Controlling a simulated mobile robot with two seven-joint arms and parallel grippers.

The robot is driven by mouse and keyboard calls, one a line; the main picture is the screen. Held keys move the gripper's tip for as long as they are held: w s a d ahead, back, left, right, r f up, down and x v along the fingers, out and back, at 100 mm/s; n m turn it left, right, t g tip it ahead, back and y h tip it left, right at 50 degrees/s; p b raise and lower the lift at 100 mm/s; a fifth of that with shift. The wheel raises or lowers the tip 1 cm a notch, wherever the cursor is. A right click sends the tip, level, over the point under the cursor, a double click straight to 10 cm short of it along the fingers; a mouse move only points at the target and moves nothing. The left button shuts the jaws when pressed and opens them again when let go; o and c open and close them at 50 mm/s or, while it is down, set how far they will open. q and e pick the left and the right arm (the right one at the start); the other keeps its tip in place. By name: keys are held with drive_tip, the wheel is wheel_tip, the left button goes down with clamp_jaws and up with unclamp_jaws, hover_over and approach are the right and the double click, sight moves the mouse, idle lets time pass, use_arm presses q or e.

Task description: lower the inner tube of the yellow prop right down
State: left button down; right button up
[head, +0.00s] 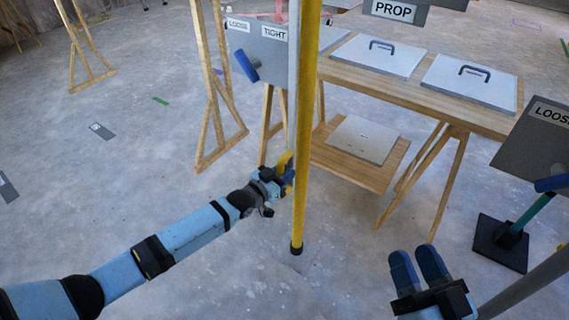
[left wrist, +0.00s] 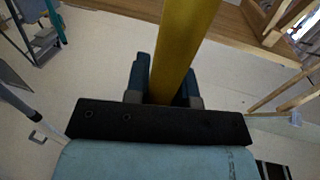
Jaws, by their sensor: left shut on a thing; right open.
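The yellow prop (head: 303,130) stands nearly upright in the middle of the head view, with a black foot (head: 296,249) on the floor. Its top is out of view. A grey strip (head: 293,70) runs along its left side; I cannot tell whether it is the inner tube. My left gripper (head: 287,175) is at the prop's lower part, shut on it. In the left wrist view the yellow tube (left wrist: 182,45) passes between the blue fingers (left wrist: 163,85). My right gripper (head: 420,268) is open and empty at the lower right, apart from the prop.
A grey LOOSE/TIGHT board (head: 262,55) with a blue lever (head: 245,66) stands behind the prop. A wooden table (head: 430,104) carries white panels with handles (head: 468,80). Another LOOSE board (head: 540,135) and a black base (head: 501,242) stand at right. Lower left floor is mostly clear.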

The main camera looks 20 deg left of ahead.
use_arm(q)
drive_tip(key=shift+s+f+b, duration=0.1)
drive_tip(key=shift+f+b, duration=0.6)
drive_tip(key=shift+f, duration=1.45)
use_arm(e)
drive_tip(key=shift+w+a+f+g, duration=0.15)
drive_tip(key=shift+f+g, duration=0.55)
drive_tip(key=shift+f, duration=1.15)
use_arm(q)
drive_tip(key=c, duration=1)
unclamp_jaws()
drive_tip(key=shift+d+f, duration=0.1)
drive_tip(key=shift+f, duration=0.05)
drive_tip(key=shift+o, duration=0.2)
drive_tip(key=shift+r, duration=0.2)
drive_tip(key=p+v, duration=0.4)
drive_tip(key=v, duration=0.9)
drive_tip(key=shift+s+a, duration=0.2)
drive_tip(key=shift+a, duration=0.05)
use_arm(e)
drive_tip(key=shift+w+d+r+h, duration=0.1)
drive_tip(key=shift+d+r+h, duration=0.35)
drive_tip(key=shift+d+h, duration=0.35)
